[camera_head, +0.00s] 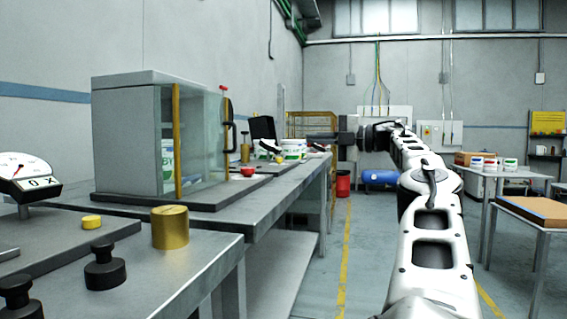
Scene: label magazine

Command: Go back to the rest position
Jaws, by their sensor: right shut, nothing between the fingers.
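My right arm reaches forward from the lower right of the head view, out over the aisle. Its gripper (347,139) is at the far end of the arm, to the right of the long workbench and apart from it. The gripper is small and dark here; it is shut with nothing in it. My left gripper is not in view.
A glass-fronted cabinet (125,140) stands on the left workbench (285,206). Tables (538,222) stand at right. A red bin (343,184) is far ahead; the aisle floor is open.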

